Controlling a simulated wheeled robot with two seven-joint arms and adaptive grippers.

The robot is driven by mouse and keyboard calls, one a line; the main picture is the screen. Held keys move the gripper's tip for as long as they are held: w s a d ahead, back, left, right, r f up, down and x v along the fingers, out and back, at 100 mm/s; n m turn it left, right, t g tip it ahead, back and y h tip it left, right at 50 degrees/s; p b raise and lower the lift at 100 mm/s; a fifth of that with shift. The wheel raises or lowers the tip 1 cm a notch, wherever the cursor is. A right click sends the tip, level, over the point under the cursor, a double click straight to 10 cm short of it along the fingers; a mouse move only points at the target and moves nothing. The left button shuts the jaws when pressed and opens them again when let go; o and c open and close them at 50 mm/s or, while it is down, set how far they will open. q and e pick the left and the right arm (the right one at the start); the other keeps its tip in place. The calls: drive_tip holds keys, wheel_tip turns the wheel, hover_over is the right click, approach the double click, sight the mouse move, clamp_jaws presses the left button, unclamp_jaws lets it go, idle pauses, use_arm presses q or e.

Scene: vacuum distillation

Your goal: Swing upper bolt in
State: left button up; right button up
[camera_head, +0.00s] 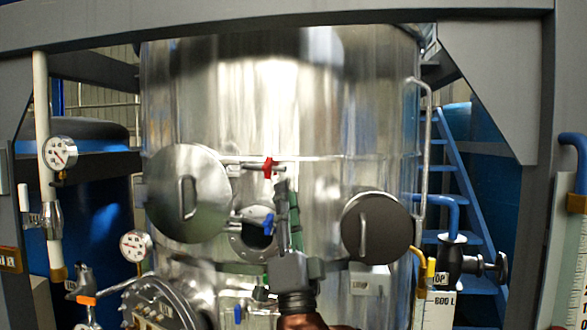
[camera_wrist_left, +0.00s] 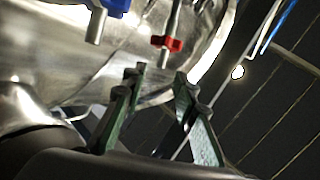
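The upper bolt has a red wing handle (camera_head: 268,167) at the end of a thin rod, in front of the steel vessel (camera_head: 330,120). It also shows in the left wrist view as a red handle (camera_wrist_left: 172,44) just beyond the fingertips. The lower bolt with a blue handle (camera_head: 268,223) hangs over the small round port (camera_head: 256,240); its blue part (camera_wrist_left: 117,6) is at the wrist view's top edge. My left gripper (camera_head: 287,190) points up, just right of and below the red handle. Its green fingers (camera_wrist_left: 158,80) are apart, with nothing between them. My right gripper is out of view.
A round steel door (camera_head: 188,193) stands left of the port, and a dark round cover (camera_head: 376,228) is to its right. Gauges (camera_head: 60,152) and pipes flank the vessel. A vertical rail (camera_head: 424,150) runs along its right side.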

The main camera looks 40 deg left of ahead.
sight(283, 169)
use_arm(q)
drive_tip(key=p+x, duration=0.1)
drive_tip(key=x, duration=0.3)
drive_tip(key=shift+s+p, duration=0.2)
drive_tip(key=shift+p, duration=0.15)
drive_tip(key=p+x, duration=0.1)
drive_tip(key=x, duration=0.2)
drive_tip(key=shift+w+a+r, duration=0.15)
drive_tip(key=shift+w+r, duration=0.05)
drive_tip(key=shift+w, duration=0.05)
drive_tip(key=c, duration=0.5)
clamp_jaws()
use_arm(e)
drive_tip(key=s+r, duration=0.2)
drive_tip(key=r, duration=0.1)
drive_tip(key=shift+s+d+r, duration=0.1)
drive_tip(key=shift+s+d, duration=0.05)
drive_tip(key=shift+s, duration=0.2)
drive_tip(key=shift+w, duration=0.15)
